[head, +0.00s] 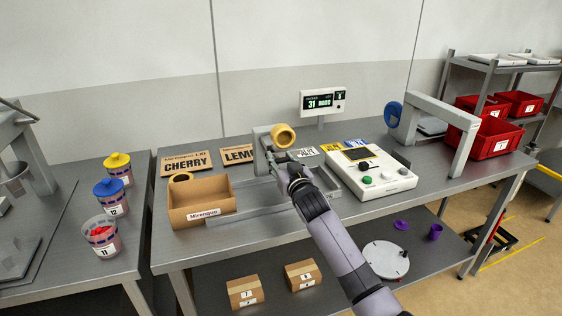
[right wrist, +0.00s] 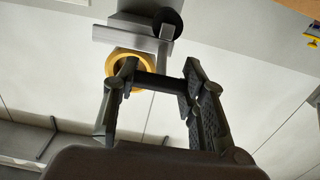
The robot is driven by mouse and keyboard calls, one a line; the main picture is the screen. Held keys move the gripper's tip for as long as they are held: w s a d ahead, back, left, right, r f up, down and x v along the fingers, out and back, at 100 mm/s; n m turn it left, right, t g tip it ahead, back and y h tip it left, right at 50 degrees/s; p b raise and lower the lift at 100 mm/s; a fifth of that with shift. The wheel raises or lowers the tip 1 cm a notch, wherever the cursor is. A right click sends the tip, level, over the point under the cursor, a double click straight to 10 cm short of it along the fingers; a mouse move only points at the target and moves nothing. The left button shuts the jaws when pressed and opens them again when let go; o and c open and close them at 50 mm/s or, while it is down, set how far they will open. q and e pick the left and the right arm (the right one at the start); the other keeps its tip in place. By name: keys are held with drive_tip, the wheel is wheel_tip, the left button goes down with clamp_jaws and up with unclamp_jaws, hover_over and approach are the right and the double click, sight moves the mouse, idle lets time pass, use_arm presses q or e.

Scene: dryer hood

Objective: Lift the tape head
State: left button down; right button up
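The tape head (head: 262,150) stands behind the middle of the metal channel on the bench, with a yellow tape roll (head: 283,136) on it. In the right wrist view the yellow roll (right wrist: 118,62) shows partly behind one finger, below a grey metal plate (right wrist: 132,42). My right gripper (head: 291,166) is at the front of the tape head. In the wrist view its fingers (right wrist: 160,82) stand apart, with a dark bar (right wrist: 158,86) spanning the gap between them. I cannot tell whether they press on the bar. My left gripper is not in view.
An open carton (head: 200,205) sits left of the tape head, with CHERRY (head: 187,163) and LEMON signs behind. A white control box (head: 368,177) is close on the right, then a grey arch (head: 462,150). A display (head: 323,101) stands behind.

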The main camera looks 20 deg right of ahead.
drive_tip(key=o, duration=0.5)
drive_tip(key=shift+r, duration=0.3)
drive_tip(key=shift+s+f, duration=0.1)
drive_tip(key=s, duration=1.1)
drive_tip(key=shift+s+d, duration=0.25)
drive_tip(key=shift+s, duration=0.15)
